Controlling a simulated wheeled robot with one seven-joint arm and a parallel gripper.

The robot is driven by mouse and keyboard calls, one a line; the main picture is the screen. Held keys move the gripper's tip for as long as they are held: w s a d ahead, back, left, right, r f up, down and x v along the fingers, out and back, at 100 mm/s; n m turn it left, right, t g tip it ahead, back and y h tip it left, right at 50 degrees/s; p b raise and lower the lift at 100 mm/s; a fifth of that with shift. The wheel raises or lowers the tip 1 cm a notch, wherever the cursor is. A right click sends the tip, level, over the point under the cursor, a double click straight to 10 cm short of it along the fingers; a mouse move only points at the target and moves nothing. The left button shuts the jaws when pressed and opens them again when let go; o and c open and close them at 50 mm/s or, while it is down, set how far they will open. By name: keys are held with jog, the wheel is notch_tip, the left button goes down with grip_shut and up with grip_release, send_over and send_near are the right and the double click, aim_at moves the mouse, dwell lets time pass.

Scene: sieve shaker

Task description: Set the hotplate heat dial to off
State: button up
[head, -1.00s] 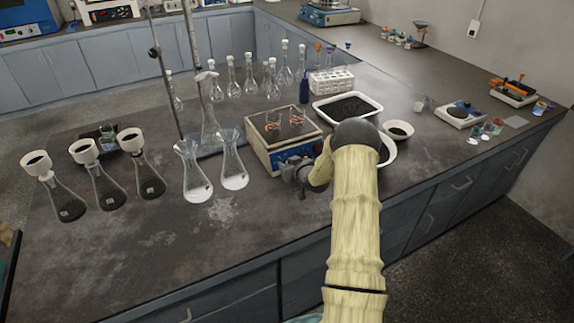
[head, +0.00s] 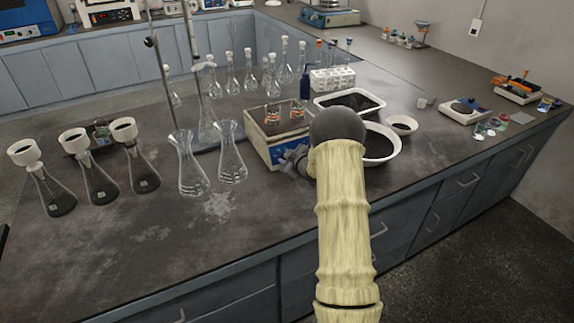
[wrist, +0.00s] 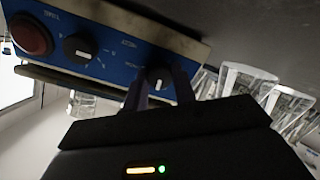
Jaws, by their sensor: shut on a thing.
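The hotplate (head: 262,148) stands on the dark bench, with its blue front panel facing my arm. In the wrist view the blue panel (wrist: 110,62) shows tilted, with a red button (wrist: 32,36) and two black dials. One dial (wrist: 80,47) is free, with a white pointer mark. The other dial (wrist: 158,72) sits between the fingertips of my gripper (wrist: 158,86), which is shut on it. The panel lettering is too blurred to tell which dial is heat. In the head view my gripper (head: 293,160) is at the panel, partly hidden by my arm.
Two small beakers (head: 272,114) stand on the hotplate. Two clear flasks (head: 190,165) stand close to its left. A white bowl (head: 392,155) and a tray of dark grains (head: 374,101) are to the right.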

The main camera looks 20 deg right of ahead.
jog(key=n+b, duration=0.3)
jog(key=shift+a+f+n+b, duration=0.15)
jog(key=shift+f+n+b, duration=0.2)
jog(key=shift+n+b, duration=0.05)
jog(key=n+b, duration=0.3)
jog(key=b, duration=0.1)
jog(key=shift+n, duration=0.3)
jog(key=n+b, duration=0.3)
jog(key=shift+h+b, duration=0.3)
jog(key=shift+n+b, duration=1.05)
jog(key=shift+n, duration=0.25)
jog(key=shift+r, duration=0.1)
jog(key=o, duration=0.9)
jog(key=shift+s, duration=0.1)
jog(key=shift+o, duration=0.4)
jog(key=shift+r, duration=0.1)
jog(key=shift+r, duration=0.1)
